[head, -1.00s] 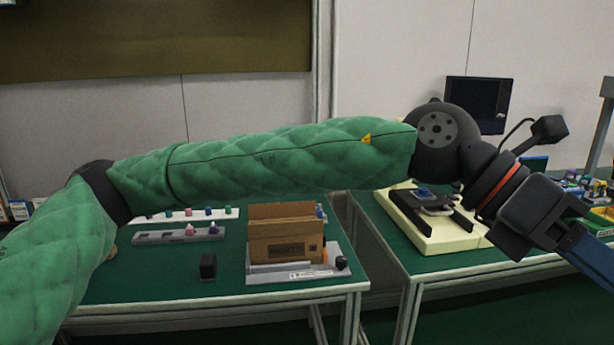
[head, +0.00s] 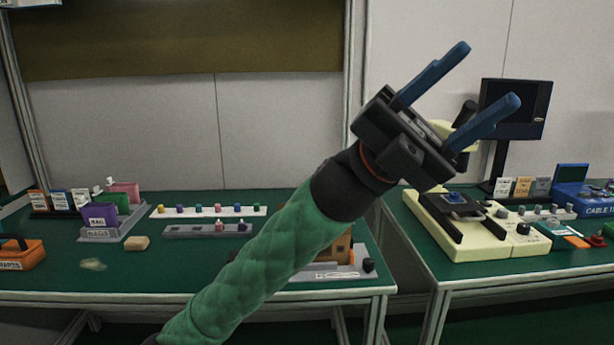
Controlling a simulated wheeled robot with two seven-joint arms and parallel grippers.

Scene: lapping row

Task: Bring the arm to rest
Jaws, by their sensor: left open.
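My left arm, in a green quilted sleeve, rises from the bottom of the head view toward the upper right. My left gripper (head: 488,82) is at its end, with two blue fingers spread apart and nothing between them. It is raised in front of the wall, above the gap between the two green-topped benches, and touches nothing that I can see. My right gripper is not in view.
The right bench (head: 470,275) bears a cream machine (head: 460,240) and a dark monitor (head: 517,108).

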